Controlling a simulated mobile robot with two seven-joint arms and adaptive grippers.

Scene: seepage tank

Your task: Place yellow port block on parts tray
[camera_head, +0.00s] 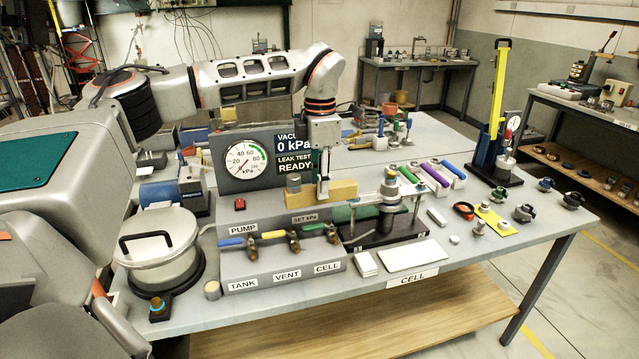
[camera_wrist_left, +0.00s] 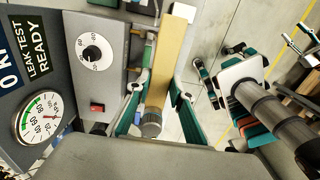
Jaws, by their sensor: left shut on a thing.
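The yellow port block (camera_head: 335,190) is a long, dull yellow bar with a grey metal fitting at its left end. My left gripper (camera_head: 323,192) points down and is shut on it, behind the valve panel. In the left wrist view the block (camera_wrist_left: 170,55) runs between the fingers (camera_wrist_left: 160,88), with the round fitting near the palm. A flat white plate (camera_head: 414,256) lies at the table's front; I cannot tell whether it is the parts tray. My right gripper is not in view.
The valve panel (camera_head: 283,271) with coloured levers stands in front of the block. A clamp stand with a metal cylinder (camera_head: 389,190) is close on its right. A lidded pot (camera_head: 160,250) stands left. Coloured-handled tools and knobs lie right.

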